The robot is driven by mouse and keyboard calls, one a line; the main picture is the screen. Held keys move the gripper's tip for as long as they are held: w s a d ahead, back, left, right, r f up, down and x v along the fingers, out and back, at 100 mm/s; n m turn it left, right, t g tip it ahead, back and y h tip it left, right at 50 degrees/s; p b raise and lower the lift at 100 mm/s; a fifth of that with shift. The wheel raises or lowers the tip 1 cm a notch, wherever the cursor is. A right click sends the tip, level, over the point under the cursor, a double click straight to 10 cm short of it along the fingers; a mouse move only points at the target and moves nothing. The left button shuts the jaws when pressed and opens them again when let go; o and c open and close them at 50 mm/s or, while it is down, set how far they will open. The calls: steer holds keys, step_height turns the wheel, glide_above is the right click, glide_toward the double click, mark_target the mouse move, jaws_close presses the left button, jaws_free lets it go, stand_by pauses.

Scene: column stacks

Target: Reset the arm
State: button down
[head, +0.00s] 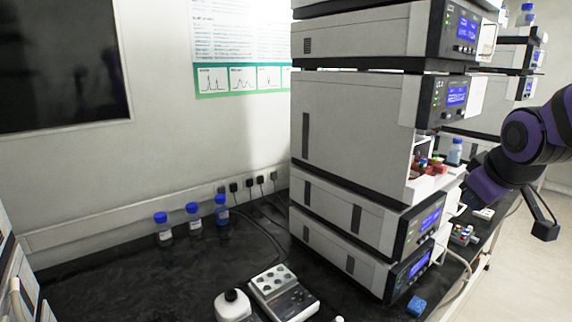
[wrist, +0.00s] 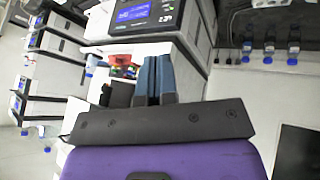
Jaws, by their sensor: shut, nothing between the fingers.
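My arm, purple and black, reaches in from the right edge of the head view, beside the right side of the instrument stack (head: 345,120). My gripper (wrist: 155,80) shows in the wrist view with its two blue-grey fingers together and nothing between them. The fingers point toward the stack's open bay, where red and other coloured vial caps (head: 432,163) show. In the head view the fingertips cannot be made out clearly. The same coloured caps also show in the wrist view (wrist: 124,68), just left of the fingers.
A bottle (head: 455,151) stands near the bay, close to my arm. Three blue-capped bottles (head: 193,219) stand on the dark bench by the wall. A block with round wells (head: 284,290) sits at the front. A second stack (head: 505,80) stands behind. Bare bench lies at left.

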steer(key=s+a+r+m+g, duration=0.1)
steer(key=s+a+r+m, duration=0.1)
steer(key=s, duration=0.6)
steer(key=s+a+r+m+y, duration=0.1)
steer(key=s+a+r+m, duration=0.1)
steer(key=s, duration=0.7)
steer(key=shift+a+r+g, duration=0.2)
steer(key=shift+a+g, duration=0.2)
steer(key=shift+a, duration=0.05)
steer(key=shift+w, duration=0.1)
